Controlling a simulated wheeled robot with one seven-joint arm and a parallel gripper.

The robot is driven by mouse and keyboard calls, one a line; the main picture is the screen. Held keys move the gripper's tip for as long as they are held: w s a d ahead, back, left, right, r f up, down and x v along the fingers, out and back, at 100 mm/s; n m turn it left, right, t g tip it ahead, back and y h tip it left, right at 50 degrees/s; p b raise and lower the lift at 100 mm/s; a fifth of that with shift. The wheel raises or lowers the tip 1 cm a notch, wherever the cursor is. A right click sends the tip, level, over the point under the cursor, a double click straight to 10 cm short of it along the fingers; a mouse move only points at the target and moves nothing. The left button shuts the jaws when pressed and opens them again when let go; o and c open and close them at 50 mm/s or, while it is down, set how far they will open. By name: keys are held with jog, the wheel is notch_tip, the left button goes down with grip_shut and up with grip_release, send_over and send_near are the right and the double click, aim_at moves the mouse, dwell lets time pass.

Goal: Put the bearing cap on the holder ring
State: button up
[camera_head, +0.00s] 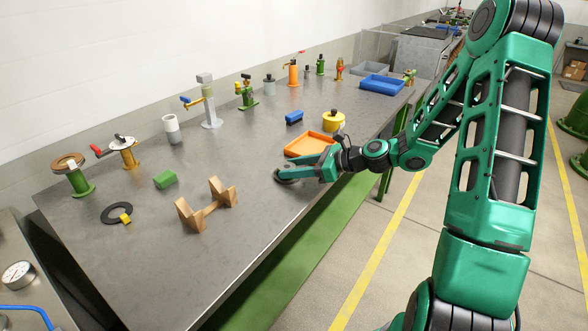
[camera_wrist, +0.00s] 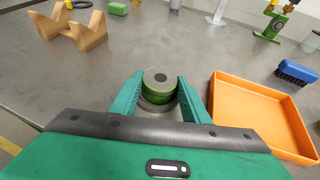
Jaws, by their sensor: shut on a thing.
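My gripper (camera_head: 300,174) is low over the table's near edge, in the middle of the head view. In the wrist view its two green fingers (camera_wrist: 162,92) are shut on a round piece with a grey top, a dark centre hole and a green band, which looks like the bearing cap (camera_wrist: 158,78). A dark disc-like edge shows under my fingers in the head view; I cannot tell whether it touches the table. A flat black ring with a yellow block on its rim, possibly the holder ring (camera_head: 108,217), lies at the table's left.
An orange tray (camera_head: 309,143) stands close to my gripper, on its right in the wrist view (camera_wrist: 262,143). A wooden V-shaped stand (camera_head: 206,208) and a green block (camera_head: 165,179) are to the left. Fixtures line the back.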

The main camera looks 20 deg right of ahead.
jog(key=shift+f, duration=0.25)
